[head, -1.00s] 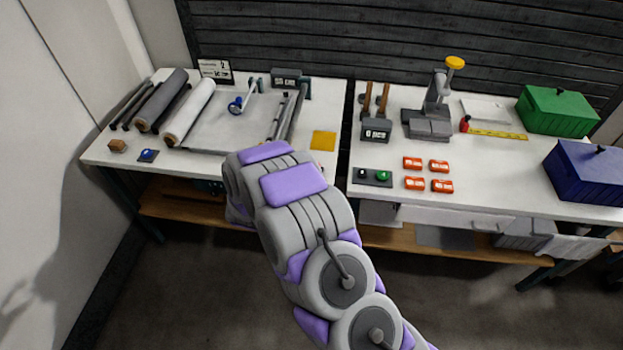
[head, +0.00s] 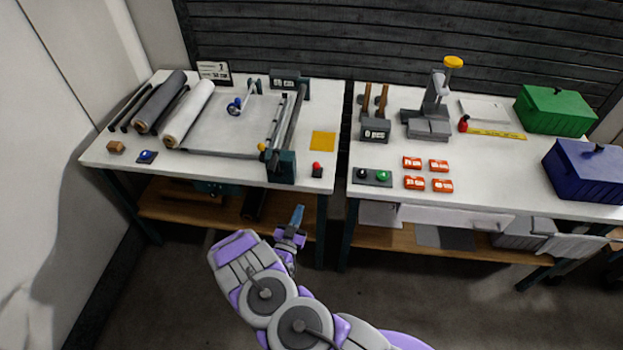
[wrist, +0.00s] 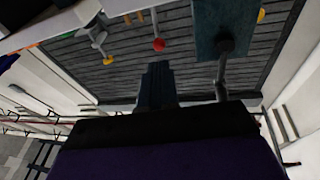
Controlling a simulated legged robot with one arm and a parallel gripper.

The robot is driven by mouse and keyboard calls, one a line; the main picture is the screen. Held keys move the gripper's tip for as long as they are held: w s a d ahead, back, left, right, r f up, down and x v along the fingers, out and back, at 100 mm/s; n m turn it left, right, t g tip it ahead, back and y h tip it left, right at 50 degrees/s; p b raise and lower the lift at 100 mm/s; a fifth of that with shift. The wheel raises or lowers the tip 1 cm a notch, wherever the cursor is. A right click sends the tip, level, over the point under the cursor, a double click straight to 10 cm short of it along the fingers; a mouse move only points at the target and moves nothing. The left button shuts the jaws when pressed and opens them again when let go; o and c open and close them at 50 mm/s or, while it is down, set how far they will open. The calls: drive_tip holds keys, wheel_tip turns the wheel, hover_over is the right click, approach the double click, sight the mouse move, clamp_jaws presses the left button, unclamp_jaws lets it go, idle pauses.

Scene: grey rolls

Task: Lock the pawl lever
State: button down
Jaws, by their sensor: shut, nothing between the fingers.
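A dark teal housing (head: 281,166) stands at the front edge of the left table, at the near end of a long roller bar. A small yellow knob (head: 262,147) shows at its left; this may be the pawl lever's tip, but I cannot tell its position. In the wrist view a teal block (wrist: 220,30) is at upper right, with a yellow ball (wrist: 261,15) beside it. My gripper (head: 298,214) is shut and empty, in front of the left table and below the housing, apart from it. Its closed fingers (wrist: 158,82) show in the wrist view.
A red-topped button (head: 316,169) and a yellow square (head: 323,141) lie right of the housing. Grey and white rolls (head: 189,115) lie at left. The right table holds orange blocks (head: 414,183), a stand (head: 432,115) and green and blue boxes (head: 555,110). Space before the tables is free.

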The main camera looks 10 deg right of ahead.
sight(315, 169)
drive_tip(key=shift+s+d+r+n+t, duration=0.1)
drive_tip(key=shift+s+d+n+t, duration=0.05)
drive_tip(key=shift+s+t, duration=0.15)
drive_tip(key=shift+s+d+r+n+t, duration=0.1)
drive_tip(key=shift+s+n+t, duration=0.1)
drive_tip(key=shift+s, duration=0.2)
drive_tip(key=shift+w+d, duration=0.1)
drive_tip(key=b+x, duration=0.1)
drive_tip(key=x, duration=1.2)
drive_tip(key=shift+w+d+r, duration=0.2)
drive_tip(key=shift+w, duration=0.1)
drive_tip(key=shift+r, duration=0.1)
